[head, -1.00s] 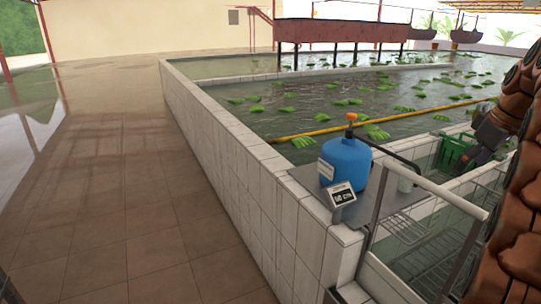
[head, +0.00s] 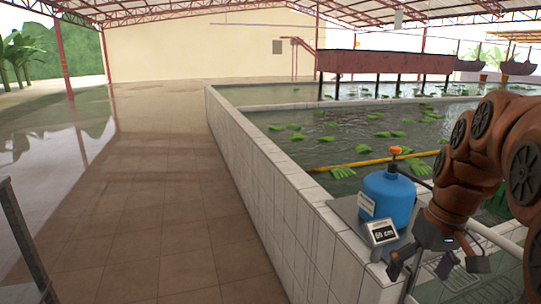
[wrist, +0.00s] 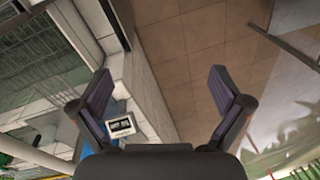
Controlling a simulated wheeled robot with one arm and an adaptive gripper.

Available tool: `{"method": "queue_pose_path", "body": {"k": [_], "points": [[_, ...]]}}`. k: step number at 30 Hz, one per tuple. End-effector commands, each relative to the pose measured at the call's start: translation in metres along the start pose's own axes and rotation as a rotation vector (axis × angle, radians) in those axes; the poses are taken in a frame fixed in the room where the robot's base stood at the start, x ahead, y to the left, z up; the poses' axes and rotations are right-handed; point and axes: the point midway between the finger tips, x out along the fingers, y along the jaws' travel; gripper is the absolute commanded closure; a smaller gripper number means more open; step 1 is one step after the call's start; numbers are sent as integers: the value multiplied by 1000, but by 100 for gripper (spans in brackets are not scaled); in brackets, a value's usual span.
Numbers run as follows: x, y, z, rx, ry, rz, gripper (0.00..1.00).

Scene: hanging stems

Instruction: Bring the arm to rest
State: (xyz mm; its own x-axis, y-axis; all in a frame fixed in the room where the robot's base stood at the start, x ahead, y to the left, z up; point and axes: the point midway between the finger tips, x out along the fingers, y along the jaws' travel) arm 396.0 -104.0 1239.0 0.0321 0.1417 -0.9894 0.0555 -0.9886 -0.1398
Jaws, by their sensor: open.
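My gripper (head: 432,268) is at the lower right of the head view, hanging down at the end of my brown arm. It is beside the blue tank (head: 389,199) and the small display (head: 382,232). In the wrist view my gripper (wrist: 168,100) has its two dark fingers spread wide, with nothing between them. Beyond the fingers the wrist view shows the tiled wall and the floor. The display also shows in the wrist view (wrist: 122,124), close behind the left finger.
A white-tiled basin wall (head: 262,165) runs along the water, where green banana bunches (head: 343,172) float. A yellow boom (head: 380,160) crosses the water. The tiled floor (head: 150,200) to the left is clear. A metal rail (head: 22,240) stands at the left edge.

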Motion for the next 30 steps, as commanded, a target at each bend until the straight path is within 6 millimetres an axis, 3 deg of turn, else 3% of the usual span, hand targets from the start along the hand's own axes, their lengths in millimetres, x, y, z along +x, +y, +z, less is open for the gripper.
{"method": "queue_pose_path", "body": {"k": [3,9,19,24,30], "points": [[20,-29,27,12,-35,10,0],[55,-64,78,38,-94,39,0],[112,-94,170,58,-173,106,0],[130,-96,198,62,-190,130,0],[134,-96,206,65,-193,138,0]]}}
